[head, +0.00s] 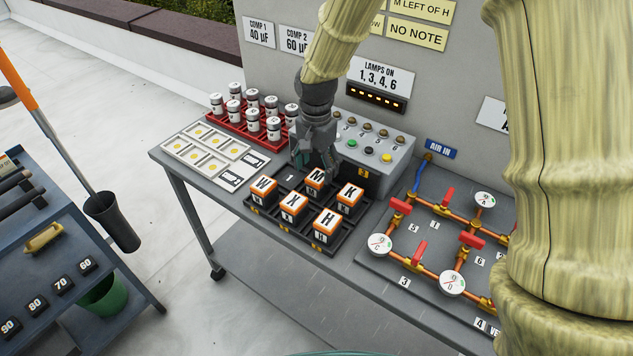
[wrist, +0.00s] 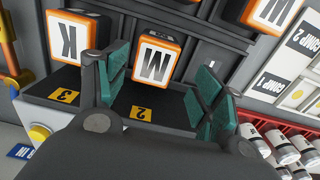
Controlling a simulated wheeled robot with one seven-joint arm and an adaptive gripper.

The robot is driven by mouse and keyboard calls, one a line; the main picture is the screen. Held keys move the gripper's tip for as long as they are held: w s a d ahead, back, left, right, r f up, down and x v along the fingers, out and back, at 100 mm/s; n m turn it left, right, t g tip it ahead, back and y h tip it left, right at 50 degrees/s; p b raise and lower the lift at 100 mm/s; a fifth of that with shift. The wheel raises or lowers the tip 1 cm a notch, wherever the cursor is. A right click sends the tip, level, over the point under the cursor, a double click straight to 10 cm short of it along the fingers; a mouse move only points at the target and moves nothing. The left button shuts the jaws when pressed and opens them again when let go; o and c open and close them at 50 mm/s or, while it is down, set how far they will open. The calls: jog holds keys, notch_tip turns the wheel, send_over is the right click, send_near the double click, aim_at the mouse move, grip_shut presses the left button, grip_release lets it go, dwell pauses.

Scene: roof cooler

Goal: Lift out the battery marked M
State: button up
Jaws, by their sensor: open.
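The battery marked M (head: 316,177) is a white-and-orange block with a black letter on top. It stands in the back row of the black tray (head: 290,236), between an empty slot labelled 1 and the battery marked K (head: 349,195). My gripper (head: 320,163) is open and empty, close above and behind M. In the wrist view M (wrist: 154,60) shows beyond and between the green-padded fingers (wrist: 160,85), nearer the left one. A yellow label 2 lies on the tray on the near side of M. I cannot tell whether a finger touches M.
Batteries W (head: 264,188), X (head: 291,205) and H (head: 326,222) stand in the front row. A button box (head: 385,150) is close behind the tray. A red rack of capacitors (head: 240,128) is at left, and piping with gauges (head: 452,284) at right.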

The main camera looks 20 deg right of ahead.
aim_at(318, 176)
jog(key=shift+s+f, duration=0.55)
jog(key=shift+s, duration=0.1)
jog(key=shift+s+f, duration=0.1)
jog(key=shift+f, duration=0.25)
jog(key=shift+w+f+p, duration=0.3)
jog(key=shift+w+f, duration=0.1)
jog(key=shift+f, duration=0.3)
jog(key=shift+s+r, duration=0.25)
jog(key=shift+c, duration=0.7)
jog(key=shift+w+f, duration=0.15)
jog(key=c, duration=1.2)
